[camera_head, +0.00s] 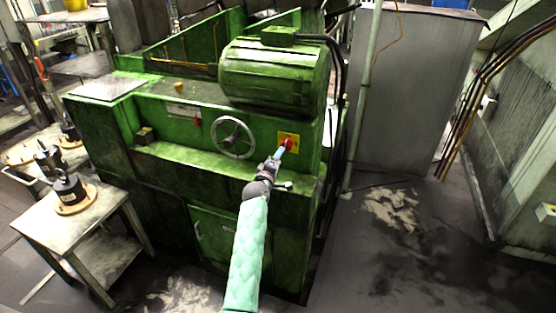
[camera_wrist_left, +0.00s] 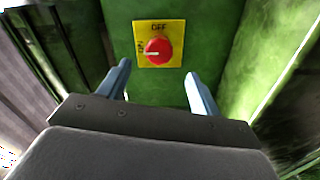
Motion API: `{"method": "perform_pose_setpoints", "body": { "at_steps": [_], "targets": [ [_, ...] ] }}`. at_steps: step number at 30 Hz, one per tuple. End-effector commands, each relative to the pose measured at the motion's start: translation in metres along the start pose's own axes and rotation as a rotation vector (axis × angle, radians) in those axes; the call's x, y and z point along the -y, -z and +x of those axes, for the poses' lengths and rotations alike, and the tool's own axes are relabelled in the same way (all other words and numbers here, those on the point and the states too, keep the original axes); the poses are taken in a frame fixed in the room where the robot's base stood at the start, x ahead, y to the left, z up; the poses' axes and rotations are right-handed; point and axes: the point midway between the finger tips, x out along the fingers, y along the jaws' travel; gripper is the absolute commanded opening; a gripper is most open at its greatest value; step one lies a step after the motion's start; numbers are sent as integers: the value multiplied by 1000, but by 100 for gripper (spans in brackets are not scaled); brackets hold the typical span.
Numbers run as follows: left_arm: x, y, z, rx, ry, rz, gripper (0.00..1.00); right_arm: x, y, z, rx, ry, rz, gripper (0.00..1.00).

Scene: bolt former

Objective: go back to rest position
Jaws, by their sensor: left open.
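A red rotary switch (camera_head: 287,144) sits on a yellow plate on the front of the green machine (camera_head: 165,118). In the left wrist view the red knob (camera_wrist_left: 158,51) has its white mark pointing left towards "ON", with "OFF" above it. My left gripper (camera_head: 277,155) is at the switch in the head view, its arm in a pale green sleeve. In the wrist view its two blue fingers (camera_wrist_left: 159,72) are spread, with nothing between them, just short of the plate. I cannot tell the exact gap to the knob. My right gripper is not in view.
A handwheel (camera_head: 233,138) is left of the switch, and a green motor housing (camera_head: 274,72) is above it. A small table (camera_head: 103,222) with a black part stands at left. A grey cabinet (camera_head: 418,85) stands at back right. Floor at right is clear.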

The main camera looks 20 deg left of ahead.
Motion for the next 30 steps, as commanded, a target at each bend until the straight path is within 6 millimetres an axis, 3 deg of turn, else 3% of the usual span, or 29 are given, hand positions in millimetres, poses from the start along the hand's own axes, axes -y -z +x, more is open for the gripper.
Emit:
{"method": "perform_pose_setpoints", "body": {
  "at_steps": [8, 13, 20, 30],
  "targets": [
    [2, -1, -3, 6, 6, 10, 64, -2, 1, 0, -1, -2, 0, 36],
    [20, -16, -34, 73, 68, 122, 64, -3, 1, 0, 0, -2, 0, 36],
    [64, -54, -121, 263, 229, 406, 64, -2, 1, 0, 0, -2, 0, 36],
    [110, -97, -274, 578, 456, 792, 64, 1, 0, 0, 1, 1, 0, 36]
  ]
}}
